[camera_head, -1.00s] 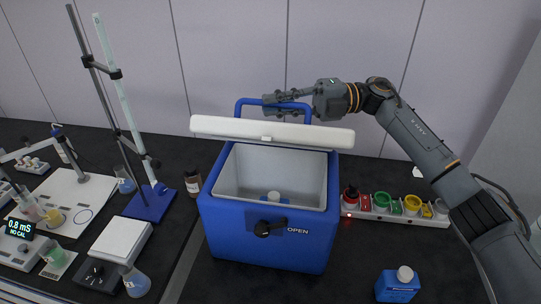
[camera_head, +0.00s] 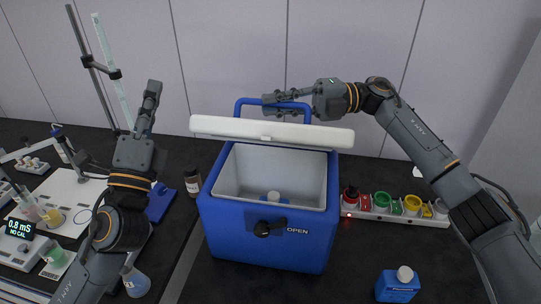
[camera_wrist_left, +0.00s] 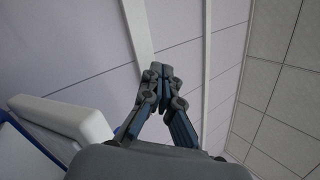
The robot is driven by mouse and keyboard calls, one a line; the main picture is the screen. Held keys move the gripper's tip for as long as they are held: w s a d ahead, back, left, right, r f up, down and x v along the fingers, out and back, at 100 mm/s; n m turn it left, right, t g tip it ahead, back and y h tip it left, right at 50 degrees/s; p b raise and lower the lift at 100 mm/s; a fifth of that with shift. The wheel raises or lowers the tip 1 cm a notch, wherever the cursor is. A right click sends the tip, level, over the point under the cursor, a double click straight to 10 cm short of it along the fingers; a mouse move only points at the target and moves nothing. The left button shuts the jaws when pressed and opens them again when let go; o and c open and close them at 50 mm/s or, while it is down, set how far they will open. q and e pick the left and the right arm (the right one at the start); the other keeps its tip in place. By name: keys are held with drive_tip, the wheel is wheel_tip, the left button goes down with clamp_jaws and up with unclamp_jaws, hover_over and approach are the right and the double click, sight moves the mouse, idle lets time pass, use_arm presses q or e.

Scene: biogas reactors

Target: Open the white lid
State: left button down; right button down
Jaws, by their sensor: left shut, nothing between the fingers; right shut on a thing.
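The white lid (camera_head: 230,127) stands raised at the back of the blue cooler box (camera_head: 262,225). My right gripper (camera_head: 272,103) is shut on the blue handle (camera_head: 243,104) above the lid. My left gripper (camera_head: 153,90) is shut and empty, pointing up to the left of the lid. In the left wrist view its closed fingers (camera_wrist_left: 160,80) show, with the white lid (camera_wrist_left: 70,118) at lower left.
A rack of coloured cups (camera_head: 395,207) and a blue bottle (camera_head: 398,285) stand right of the box. A brown bottle (camera_head: 193,182) stands close to its left. Lab stands and a meter (camera_head: 20,228) fill the left side.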

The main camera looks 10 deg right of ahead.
use_arm(q)
drive_tip(key=s+d+f+m+g, duration=0.5)
drive_tip(key=s+d+f+m, duration=0.95)
drive_tip(key=d+f, duration=0.2)
drive_tip(key=shift+n, duration=0.35)
drive_tip(key=x, duration=0.9)
drive_tip(key=shift+w+f, duration=0.25)
drive_tip(key=shift+w, duration=0.05)
drive_tip(key=shift+w+d+r, duration=0.15)
drive_tip(key=shift+w+r, duration=0.35)
drive_tip(key=shift+r, duration=0.25)
drive_tip(key=shift+w+d+r, duration=0.1)
drive_tip(key=shift+w+r, duration=0.4)
drive_tip(key=shift+r, duration=0.25)
drive_tip(key=shift+r, duration=0.1)
